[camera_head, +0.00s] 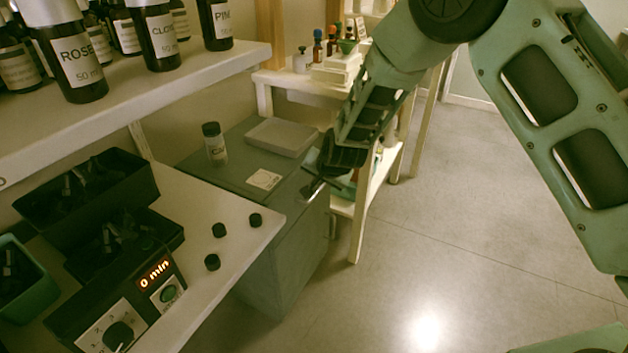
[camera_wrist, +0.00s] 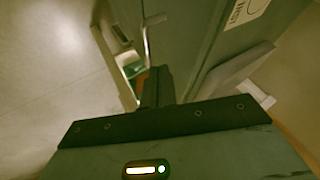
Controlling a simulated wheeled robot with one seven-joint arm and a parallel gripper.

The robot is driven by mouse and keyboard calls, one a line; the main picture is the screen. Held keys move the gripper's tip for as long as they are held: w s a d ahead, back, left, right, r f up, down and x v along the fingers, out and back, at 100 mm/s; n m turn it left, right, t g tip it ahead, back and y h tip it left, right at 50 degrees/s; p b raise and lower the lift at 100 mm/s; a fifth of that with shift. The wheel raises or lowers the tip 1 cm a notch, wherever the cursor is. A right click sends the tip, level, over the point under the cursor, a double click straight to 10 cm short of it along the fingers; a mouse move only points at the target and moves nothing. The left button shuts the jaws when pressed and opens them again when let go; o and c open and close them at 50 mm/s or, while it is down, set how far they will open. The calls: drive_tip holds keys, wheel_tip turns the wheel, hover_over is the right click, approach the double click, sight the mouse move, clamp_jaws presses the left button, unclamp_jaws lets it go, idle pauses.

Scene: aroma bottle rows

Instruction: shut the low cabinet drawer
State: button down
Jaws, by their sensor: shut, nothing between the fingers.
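The low cabinet (camera_head: 285,245) is grey-green and stands beyond the white counter in the head view. Its top and front also show in the wrist view (camera_wrist: 190,35), where a pale bar handle (camera_wrist: 147,35) stands out from the front. My gripper (camera_head: 313,188) is shut and empty at the cabinet's upper front edge, near the handle side. Its dark fingers also show in the wrist view (camera_wrist: 157,85), pointing toward the front. I cannot tell whether they touch it, or how far the drawer stands out; my gripper hides part of that edge.
On the cabinet top are a capped jar (camera_head: 214,143), a grey tray (camera_head: 282,137) and a white card (camera_head: 264,179). A white table (camera_head: 357,225) with a lower shelf stands close behind my gripper. The white counter (camera_head: 205,275) holds dark caps and a timer device. The floor at right is clear.

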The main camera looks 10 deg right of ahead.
drive_tip(key=s+a+r+n+g, duration=0.1)
drive_tip(key=s+r+n+g, duration=0.1)
drive_tip(key=s+r, duration=0.45)
drive_tip(key=s+r+n+g+y+p, duration=0.1)
drive_tip(key=s+r+n, duration=0.25)
drive_tip(key=s, duration=0.65)
drive_tip(key=s+a+r+n+g, duration=0.1)
drive_tip(key=s+r+n+g, duration=0.1)
drive_tip(key=s+r, duration=0.5)
drive_tip(key=s+d+r+n+g+h, duration=0.1)
drive_tip(key=s+d+n, duration=0.2)
drive_tip(key=s, duration=0.5)
drive_tip(key=s+d+n+g+h, duration=0.1)
drive_tip(key=s+d+n, duration=0.2)
drive_tip(key=s, duration=0.6)
wheel_tip(320, 180, up, 18)
drive_tip(key=p, duration=1.7)
drive_tip(key=shift+d+f, duration=0.25)
drive_tip(key=shift+d, duration=0.05)
